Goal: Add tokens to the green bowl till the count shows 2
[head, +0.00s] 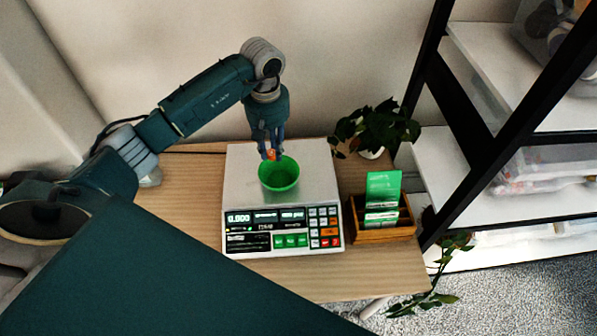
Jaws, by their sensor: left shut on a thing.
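The green bowl (279,183) stands on the flat pan of a white counting scale (240,185). From this angle the inside of the bowl looks empty, though its near wall hides part of it. The scale's left display (239,217) appears to read zero; its small digits are hard to make out. My left gripper (271,154) points down just above the bowl's far rim. It is shut on a small orange token (272,155). My right gripper is not in view.
A wooden box (384,234) with green and white cards stands right of the scale. A potted plant (374,128) is behind it. A black-framed shelf (440,225) rises at the right. The wooden table (190,210) is clear left of the scale.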

